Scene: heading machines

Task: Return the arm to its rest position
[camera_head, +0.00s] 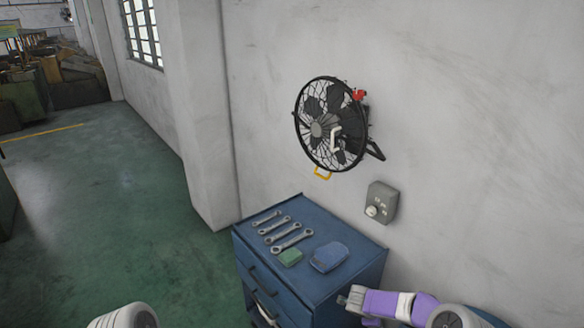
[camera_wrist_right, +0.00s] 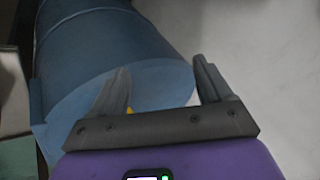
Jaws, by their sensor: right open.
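My right arm, with its purple wrist (camera_head: 385,303), comes in at the lower right of the head view. Its gripper (camera_head: 348,299) is beside the right front corner of the blue tool cabinet (camera_head: 325,295). In the right wrist view the gripper (camera_wrist_right: 161,68) has its two grey fingers spread apart with nothing held between them. A large blue rounded object (camera_wrist_right: 110,60) lies beyond the fingers, and a small yellow bit shows by the left finger. Only a white link of my left arm shows at the bottom left of the head view; its gripper is out of frame.
A black fan (camera_head: 330,125) and a grey control box (camera_head: 381,202) are on the wall (camera_head: 480,120). Green floor (camera_head: 100,210) is open at left.

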